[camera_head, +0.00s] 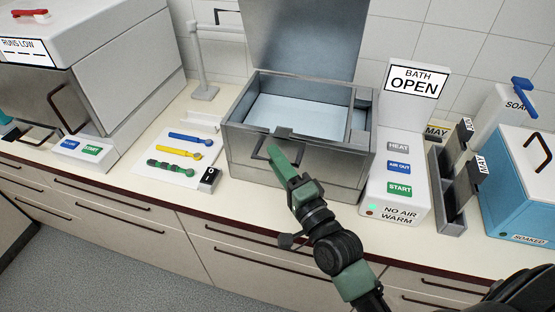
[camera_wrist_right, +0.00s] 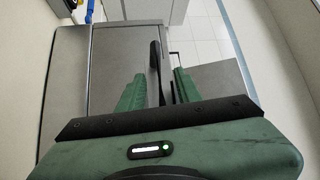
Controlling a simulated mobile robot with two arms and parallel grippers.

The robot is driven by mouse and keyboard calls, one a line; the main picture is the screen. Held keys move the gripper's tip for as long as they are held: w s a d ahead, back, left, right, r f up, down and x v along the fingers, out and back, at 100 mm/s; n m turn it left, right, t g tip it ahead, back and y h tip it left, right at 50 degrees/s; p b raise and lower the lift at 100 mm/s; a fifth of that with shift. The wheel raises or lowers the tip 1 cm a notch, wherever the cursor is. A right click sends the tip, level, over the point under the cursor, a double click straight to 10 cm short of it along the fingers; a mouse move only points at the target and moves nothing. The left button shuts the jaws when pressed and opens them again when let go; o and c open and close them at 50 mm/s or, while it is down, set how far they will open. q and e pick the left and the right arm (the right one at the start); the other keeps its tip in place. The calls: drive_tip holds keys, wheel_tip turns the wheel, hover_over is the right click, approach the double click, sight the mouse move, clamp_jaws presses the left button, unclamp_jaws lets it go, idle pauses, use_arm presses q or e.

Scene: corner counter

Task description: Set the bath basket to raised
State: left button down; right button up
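The bath (camera_head: 300,165) is a steel box in the middle of the counter, with its lid (camera_head: 305,35) standing up at the back. Pale liquid or a pale floor (camera_head: 298,115) shows inside; I cannot make out a separate basket. A dark bar handle (camera_head: 260,148) is on the bath's front near the rim. My right gripper (camera_head: 276,153) is at this front handle. In the right wrist view, a dark upright bar (camera_wrist_right: 155,68) shows between the two green fingers, with gaps beside it, so the gripper looks open around it. My left gripper is not in view.
A panel reading "BATH OPEN" (camera_head: 416,82) with HEAT, AIR OUT and START buttons and a "NO AIR WARM" label stands right of the bath. Left are colored tools on a white mat (camera_head: 158,168) and a thin stand (camera_head: 201,65). A blue box (camera_head: 520,185) is far right.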

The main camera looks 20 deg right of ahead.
drive_tip(key=shift+c, duration=0.2)
clamp_jaws()
idle(1.1)
